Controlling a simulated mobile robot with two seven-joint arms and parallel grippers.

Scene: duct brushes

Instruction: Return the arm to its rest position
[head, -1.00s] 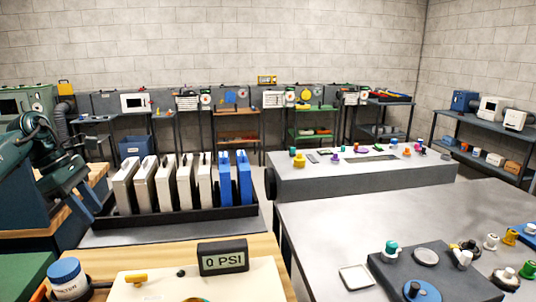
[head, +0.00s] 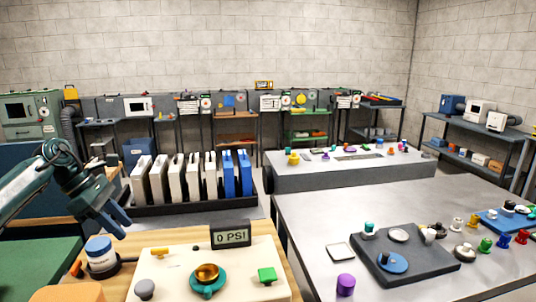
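My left arm comes in from the left edge of the head view. Its gripper (head: 121,226) hangs in the air above the front left area, near a white jar with a blue lid (head: 99,254). Its two dark blue fingers point down and to the right. They look apart, with nothing seen between them. My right gripper is not in view.
A grey table (head: 310,215) with small parts is at the right.

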